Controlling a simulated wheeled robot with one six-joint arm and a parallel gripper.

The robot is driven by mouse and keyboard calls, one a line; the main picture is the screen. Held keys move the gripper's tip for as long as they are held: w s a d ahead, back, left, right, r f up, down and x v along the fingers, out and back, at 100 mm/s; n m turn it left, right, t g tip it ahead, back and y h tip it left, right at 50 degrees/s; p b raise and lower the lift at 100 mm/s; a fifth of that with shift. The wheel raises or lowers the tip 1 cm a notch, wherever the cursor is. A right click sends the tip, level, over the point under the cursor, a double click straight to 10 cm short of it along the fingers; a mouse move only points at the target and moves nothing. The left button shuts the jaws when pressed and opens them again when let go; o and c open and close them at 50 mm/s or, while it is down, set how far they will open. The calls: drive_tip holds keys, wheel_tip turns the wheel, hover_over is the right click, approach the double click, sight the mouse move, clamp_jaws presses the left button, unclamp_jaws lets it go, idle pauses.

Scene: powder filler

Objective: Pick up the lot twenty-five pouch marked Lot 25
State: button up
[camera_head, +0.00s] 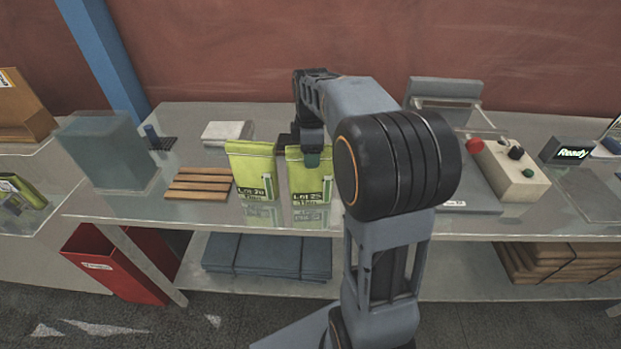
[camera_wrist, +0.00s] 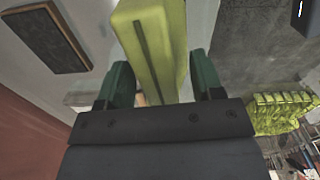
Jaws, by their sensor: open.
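My gripper (camera_head: 312,158) is at the top of the Lot 25 pouch in the head view. In the wrist view my gripper (camera_wrist: 160,88) is open, with its green fingers on either side of a yellow-green pouch (camera_wrist: 152,40). The pouch's label is not visible there, and I cannot tell whether the fingers touch it.
A control box with buttons (camera_head: 512,170) and a "Ready" display (camera_head: 567,152) are to the right. A red bin (camera_head: 115,265) stands below.

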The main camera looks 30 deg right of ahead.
drive_tip(key=shift+f, duration=0.15)
drive_tip(key=shift+c, duration=0.2)
clamp_jaws()
idle(0.5)
